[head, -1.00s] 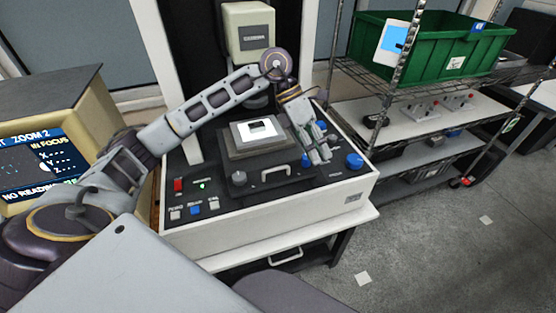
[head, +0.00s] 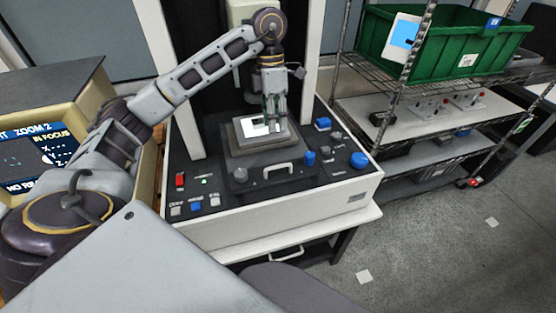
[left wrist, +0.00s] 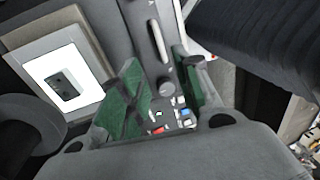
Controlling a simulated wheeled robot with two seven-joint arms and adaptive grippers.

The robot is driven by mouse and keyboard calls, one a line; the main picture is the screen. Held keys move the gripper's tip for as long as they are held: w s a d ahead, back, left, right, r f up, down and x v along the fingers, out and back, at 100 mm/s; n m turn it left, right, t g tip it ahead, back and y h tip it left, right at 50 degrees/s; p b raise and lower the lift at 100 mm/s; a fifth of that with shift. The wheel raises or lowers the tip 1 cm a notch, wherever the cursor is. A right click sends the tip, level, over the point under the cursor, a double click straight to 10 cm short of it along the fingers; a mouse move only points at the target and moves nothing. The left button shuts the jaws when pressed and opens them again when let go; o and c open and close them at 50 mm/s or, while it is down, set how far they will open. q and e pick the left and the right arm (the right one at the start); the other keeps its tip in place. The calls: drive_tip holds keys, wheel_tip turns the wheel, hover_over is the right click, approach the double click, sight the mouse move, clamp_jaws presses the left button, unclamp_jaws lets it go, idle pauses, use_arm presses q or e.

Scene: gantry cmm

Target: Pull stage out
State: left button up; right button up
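The stage (head: 258,146) is a grey block on the black top of the machine, with a lit white plate (head: 243,129) and a small dark piece on it. A pale handle (head: 278,170) is at its front; it also shows in the left wrist view (left wrist: 158,40). My left gripper (head: 274,124) points down over the stage's right part, behind the handle, and hides some of the plate. In the left wrist view its green-padded fingers (left wrist: 162,92) are apart with nothing between them. Whether the fingertips touch the stage cannot be told. My right gripper is not in view.
Knobs, including a blue one (head: 309,157) and a large blue one (head: 358,160), stand right of the stage. A red switch (head: 180,180) and buttons are at the left front. A monitor (head: 40,155) stands left. A wire shelf with a green bin (head: 440,45) stands right.

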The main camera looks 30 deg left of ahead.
use_arm(q)
drive_tip(key=shift+f, duration=0.1)
drive_tip(key=p, duration=0.1)
hover_over(277, 173)
wheel_tip(277, 173, down, 12)
drive_tip(key=shift+d, duration=0.1)
drive_tip(key=shift+s+d+f, duration=0.1)
drive_tip(key=shift+f, duration=0.55)
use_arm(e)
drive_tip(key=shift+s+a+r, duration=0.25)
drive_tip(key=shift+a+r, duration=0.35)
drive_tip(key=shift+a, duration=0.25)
use_arm(q)
clamp_jaws()
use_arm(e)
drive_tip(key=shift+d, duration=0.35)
